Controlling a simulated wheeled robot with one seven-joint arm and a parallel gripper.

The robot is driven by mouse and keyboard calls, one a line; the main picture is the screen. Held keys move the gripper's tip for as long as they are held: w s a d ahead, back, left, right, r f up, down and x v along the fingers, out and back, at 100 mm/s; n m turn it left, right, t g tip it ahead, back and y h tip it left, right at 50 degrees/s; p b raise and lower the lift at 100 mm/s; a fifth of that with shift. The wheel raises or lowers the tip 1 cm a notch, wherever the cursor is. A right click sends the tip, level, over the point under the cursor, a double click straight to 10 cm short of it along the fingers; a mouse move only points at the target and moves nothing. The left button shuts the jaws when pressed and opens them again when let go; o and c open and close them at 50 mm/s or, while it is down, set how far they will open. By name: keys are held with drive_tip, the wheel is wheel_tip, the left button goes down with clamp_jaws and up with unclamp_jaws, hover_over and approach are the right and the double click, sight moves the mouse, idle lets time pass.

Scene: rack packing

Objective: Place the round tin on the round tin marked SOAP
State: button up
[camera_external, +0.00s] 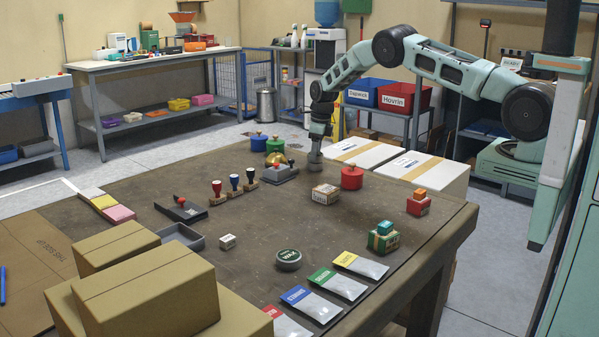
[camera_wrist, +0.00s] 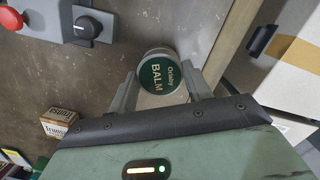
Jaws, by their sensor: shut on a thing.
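My gripper (camera_wrist: 160,92) is shut on a round tin (camera_wrist: 160,77) with a dark green lid reading "BALM" and a pale metal side. In the external view my gripper (camera_external: 315,160) points down at the far side of the brown table (camera_external: 240,235). The tin is too small there to make out clearly. Another round tin (camera_external: 289,259), with a dark green lid that seems to read "WAX", lies near the table's front. I cannot read SOAP on any tin in either view. I cannot tell whether something lies beneath the held tin.
A small labelled box (camera_external: 325,193) and a red lidded canister (camera_external: 352,178) stand close to my gripper. A grey box with knobs (camera_external: 280,174) is to its left. Several stamps (camera_external: 234,184) stand further left. White cartons (camera_external: 365,152) are beyond the table edge. The front centre has free room.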

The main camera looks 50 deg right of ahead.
drive_tip(key=shift+f, duration=0.15)
drive_tip(key=o, duration=1)
